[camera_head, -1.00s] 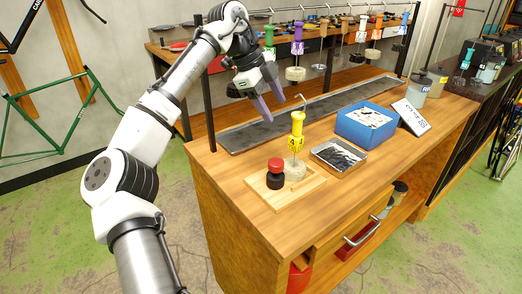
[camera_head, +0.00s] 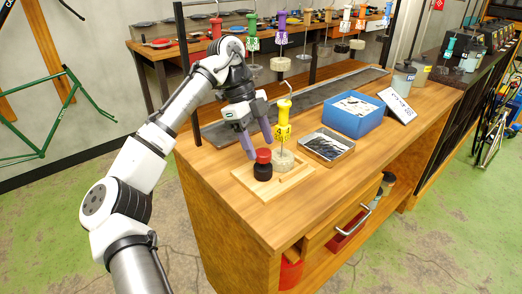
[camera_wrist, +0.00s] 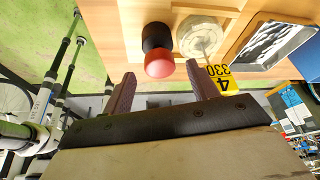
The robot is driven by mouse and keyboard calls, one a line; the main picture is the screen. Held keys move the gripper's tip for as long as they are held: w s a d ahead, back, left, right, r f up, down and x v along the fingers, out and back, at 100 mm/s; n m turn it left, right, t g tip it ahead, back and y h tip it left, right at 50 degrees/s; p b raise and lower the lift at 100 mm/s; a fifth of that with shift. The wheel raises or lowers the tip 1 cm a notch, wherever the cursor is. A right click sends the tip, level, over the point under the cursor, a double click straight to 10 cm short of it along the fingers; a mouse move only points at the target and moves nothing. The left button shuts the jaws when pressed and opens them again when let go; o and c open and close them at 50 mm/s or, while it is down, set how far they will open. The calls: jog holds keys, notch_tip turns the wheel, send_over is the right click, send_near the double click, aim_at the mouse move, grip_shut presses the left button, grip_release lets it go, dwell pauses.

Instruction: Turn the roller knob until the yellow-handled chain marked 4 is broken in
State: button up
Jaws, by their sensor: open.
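The yellow-handled chain marked 4 (camera_head: 283,121) stands upright with its hook up, above a pale round chain coil (camera_head: 281,160) on a wooden board (camera_head: 287,187). The red-topped black roller knob (camera_head: 263,164) stands on the board just left of the coil. In the wrist view the knob (camera_wrist: 159,52) shows its red cap, the coil (camera_wrist: 199,36) is beside it, and the yellow tag (camera_wrist: 221,80) reads 330 and 4. My gripper (camera_head: 259,147) is open, with its purple fingers above and behind the knob. In the wrist view its fingertips (camera_wrist: 158,80) are apart with nothing between them.
A metal tray (camera_head: 326,145) of dark pieces and a blue box (camera_head: 352,115) stand right of the board. A dark strip (camera_head: 310,101) runs along the bench's back. Other coloured-handled chains hang behind, including a purple one (camera_head: 282,27). The front bench top is clear.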

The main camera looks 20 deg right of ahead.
aim_at(263, 164)
jog(key=shift+x, duration=1.05)
jog(key=c, duration=1)
jog(key=shift+n, duration=0.3)
